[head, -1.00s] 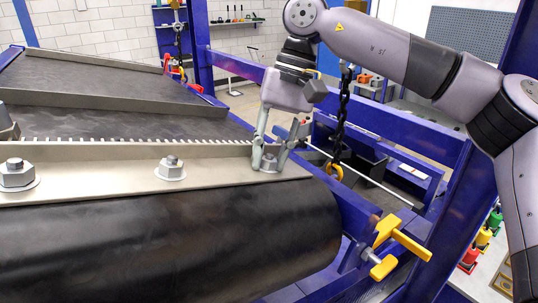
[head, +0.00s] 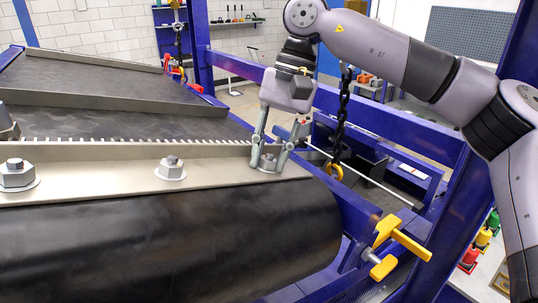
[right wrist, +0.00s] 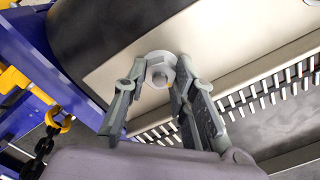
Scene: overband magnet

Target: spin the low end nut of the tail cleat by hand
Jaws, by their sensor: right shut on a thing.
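The tail cleat (head: 225,173) is a pale metal bar along the edge of the black belt, above the rounded dark roll. Its end nut (right wrist: 157,70) is a grey hex nut on a round washer at the bar's right end in the head view. My right gripper (head: 267,162) reaches down over this nut, with one finger on each side, shut on it. The right wrist view shows the nut between the two fingertips, its stud end facing the camera. In the head view the fingers partly hide the nut. My left gripper is in neither view.
Two more nuts, a middle one (head: 171,168) and a left one (head: 17,175), sit on the cleat. A black chain (head: 343,115) with a yellow hook (head: 334,171) hangs right of the gripper. A yellow handle (head: 402,239) and blue frame beams (head: 400,135) stand on the right.

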